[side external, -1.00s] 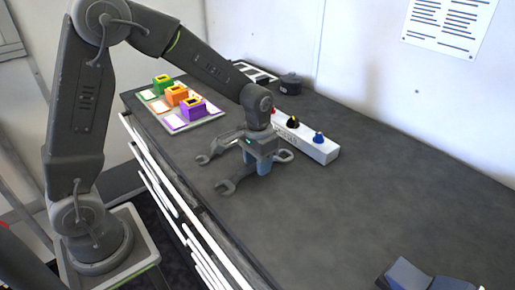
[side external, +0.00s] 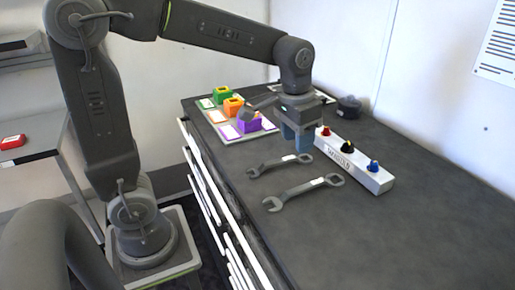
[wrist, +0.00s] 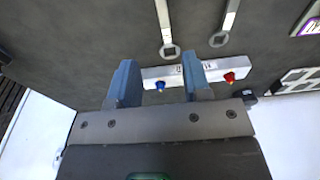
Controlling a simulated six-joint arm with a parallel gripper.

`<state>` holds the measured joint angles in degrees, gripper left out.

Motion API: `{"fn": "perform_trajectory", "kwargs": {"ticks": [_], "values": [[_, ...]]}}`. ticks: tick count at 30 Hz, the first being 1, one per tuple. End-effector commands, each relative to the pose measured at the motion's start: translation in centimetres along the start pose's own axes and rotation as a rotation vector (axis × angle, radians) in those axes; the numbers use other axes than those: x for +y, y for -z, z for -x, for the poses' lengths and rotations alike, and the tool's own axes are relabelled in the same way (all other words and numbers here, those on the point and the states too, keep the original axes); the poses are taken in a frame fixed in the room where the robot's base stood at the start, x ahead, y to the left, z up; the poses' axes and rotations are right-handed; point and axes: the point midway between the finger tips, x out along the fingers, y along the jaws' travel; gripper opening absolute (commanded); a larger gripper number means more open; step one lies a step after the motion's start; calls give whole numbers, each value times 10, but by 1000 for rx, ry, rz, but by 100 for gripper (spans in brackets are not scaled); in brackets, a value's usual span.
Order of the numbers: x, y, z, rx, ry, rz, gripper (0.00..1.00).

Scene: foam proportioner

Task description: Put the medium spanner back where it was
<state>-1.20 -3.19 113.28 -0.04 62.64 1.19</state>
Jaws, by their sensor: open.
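Two grey open-and-ring spanners lie flat on the dark worktop, roughly parallel. The nearer, longer one (side external: 303,190) has its ring end toward the white knob box; the other, shorter one (side external: 279,164) lies behind it. Their ring ends also show in the wrist view: the longer spanner (wrist: 168,48) at the middle and the shorter spanner (wrist: 221,38) to its right. I cannot tell by name which is the medium one. My gripper (side external: 298,148) is open, with nothing between its blue fingers, above the worktop by the shorter spanner's ring end. It shows open in the wrist view (wrist: 158,78).
A white box (side external: 352,163) with red, black and blue knobs stands right of the spanners. A tray with green, orange and purple blocks (side external: 249,122) is at the back left. A dark round pot (side external: 349,105) stands behind. The worktop at front right is clear.

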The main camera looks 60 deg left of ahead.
Motion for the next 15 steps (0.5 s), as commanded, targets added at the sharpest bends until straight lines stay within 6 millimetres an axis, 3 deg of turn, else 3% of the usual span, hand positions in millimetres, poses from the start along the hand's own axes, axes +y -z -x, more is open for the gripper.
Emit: {"fn": "perform_trajectory", "kwargs": {"ticks": [3,9,15], "values": [[3,-42,21,107,1,-1,44],[6,-102,30,264,0,-1,44],[7,-133,25,350,-2,0,44]]}}
